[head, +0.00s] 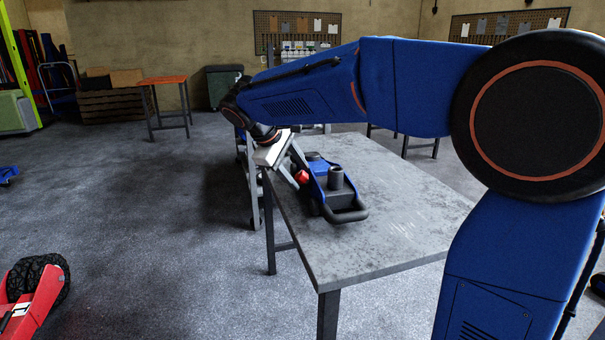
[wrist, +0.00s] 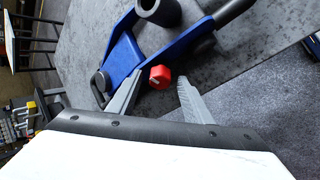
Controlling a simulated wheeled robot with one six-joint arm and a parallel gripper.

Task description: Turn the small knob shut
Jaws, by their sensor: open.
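The small red knob (head: 302,176) is on the near-left side of the blue trolley jack (head: 322,172), which stands on the grey table. In the wrist view the knob (wrist: 160,77) sits just beyond and between the two grey fingertips of my gripper (wrist: 158,88). My gripper (head: 296,168) is open, with one finger close to the knob's left side and the other further off to its right. I cannot tell whether a finger touches it. The jack's blue body (wrist: 124,58) and dark cylinder (wrist: 160,10) show behind the knob.
The grey table (head: 400,200) has free room right of the jack. Its left edge lies close to the knob and my gripper. A red machine with a black wheel (head: 38,280) is on the floor at left. A small orange-topped table (head: 165,80) stands further back.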

